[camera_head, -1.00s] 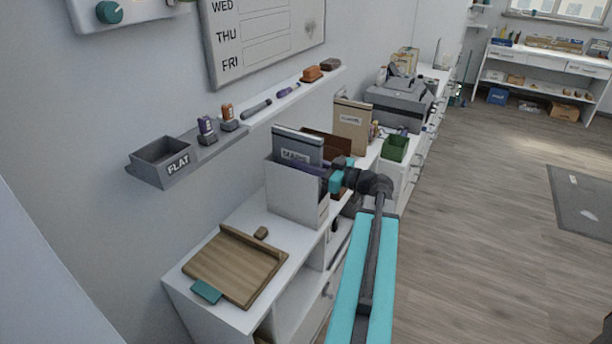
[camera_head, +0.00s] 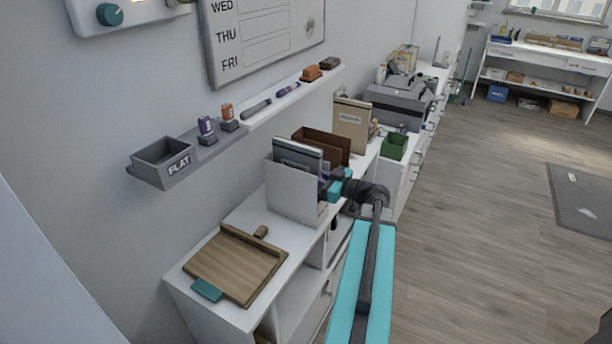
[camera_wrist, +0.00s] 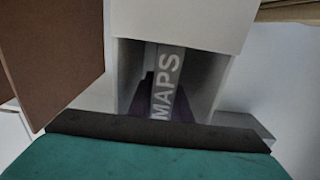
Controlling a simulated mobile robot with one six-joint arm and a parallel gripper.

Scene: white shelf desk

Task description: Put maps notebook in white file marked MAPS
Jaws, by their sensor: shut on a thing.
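The grey maps notebook (camera_head: 298,153) stands upright inside the white file (camera_head: 291,194), with its upper part showing above the file's walls. In the wrist view its spine (camera_wrist: 166,82) reads MAPS and sits between the white walls of the file (camera_wrist: 180,22). My gripper (camera_head: 328,186) is at the file's right-hand, open side, shut on the notebook. In the wrist view a teal and black part of my gripper (camera_wrist: 158,135) covers the bottom of the picture and hides the grasp and the notebook's lower part.
A brown file (camera_head: 328,146) stands just behind the white file and shows at the left of the wrist view (camera_wrist: 50,55). A tan file (camera_head: 351,127) and a green box (camera_head: 394,147) stand farther along.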

